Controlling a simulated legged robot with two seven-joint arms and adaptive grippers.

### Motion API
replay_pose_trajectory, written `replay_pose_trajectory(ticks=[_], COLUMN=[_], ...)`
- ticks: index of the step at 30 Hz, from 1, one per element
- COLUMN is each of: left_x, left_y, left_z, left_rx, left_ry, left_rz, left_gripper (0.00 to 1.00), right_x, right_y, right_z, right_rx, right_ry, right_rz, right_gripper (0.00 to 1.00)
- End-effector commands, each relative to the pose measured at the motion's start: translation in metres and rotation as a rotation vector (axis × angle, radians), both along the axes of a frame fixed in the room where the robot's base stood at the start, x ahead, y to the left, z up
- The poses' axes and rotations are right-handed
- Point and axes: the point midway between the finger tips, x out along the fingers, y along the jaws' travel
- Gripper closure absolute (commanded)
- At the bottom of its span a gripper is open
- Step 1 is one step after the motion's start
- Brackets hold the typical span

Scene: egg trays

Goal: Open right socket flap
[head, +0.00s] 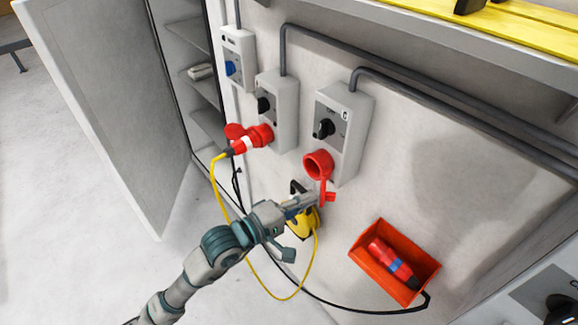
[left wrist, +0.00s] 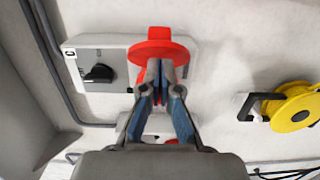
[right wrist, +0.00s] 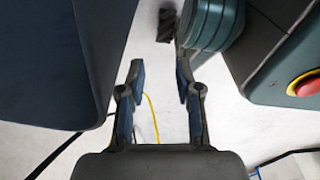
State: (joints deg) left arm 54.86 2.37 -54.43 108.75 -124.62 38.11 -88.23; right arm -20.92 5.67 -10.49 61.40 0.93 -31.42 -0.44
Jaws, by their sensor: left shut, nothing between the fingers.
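The right socket (head: 317,164) is red and sits at the bottom of the grey box marked C. Its round front has a darker inside, and a narrow red piece (head: 327,190) hangs below it. I cannot tell for sure how far the flap is open. My left gripper (head: 316,198) is shut and empty, its tips at the lower end of the red piece. In the left wrist view the shut tips (left wrist: 160,70) are in front of a round red part (left wrist: 150,48) and hide its middle. My right gripper (right wrist: 160,75) is open and empty, away from the sockets.
A left socket (head: 262,135) holds a red plug (head: 241,147) with a yellow cable. A yellow cable reel (head: 302,226) is behind my left gripper. A grey door (head: 105,100) stands open at left.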

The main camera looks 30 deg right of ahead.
Motion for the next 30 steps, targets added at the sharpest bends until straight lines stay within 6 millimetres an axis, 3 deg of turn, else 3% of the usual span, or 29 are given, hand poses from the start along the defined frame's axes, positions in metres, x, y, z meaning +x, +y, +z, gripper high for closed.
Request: replay_pose_trajectory(ticks=[10, 23, 30], left_x=[-0.006, -0.006, -0.008], left_y=[0.009, 0.003, 0.033], left_z=[0.002, 0.000, 0.000], left_rx=[-0.007, -0.002, -0.004], left_ry=[0.000, 0.001, -0.001], left_rz=[0.001, 0.001, 0.003], left_gripper=[1.00, 1.00, 1.00], right_x=[0.009, 0.008, 0.007], right_y=[0.005, 0.005, 0.005], right_z=[0.006, 0.005, 0.005], right_rx=[-0.007, -0.001, -0.002], right_ry=[-0.005, -0.003, -0.003], right_rz=[-0.003, -0.002, -0.002], right_gripper=[0.60, 0.60, 0.60])
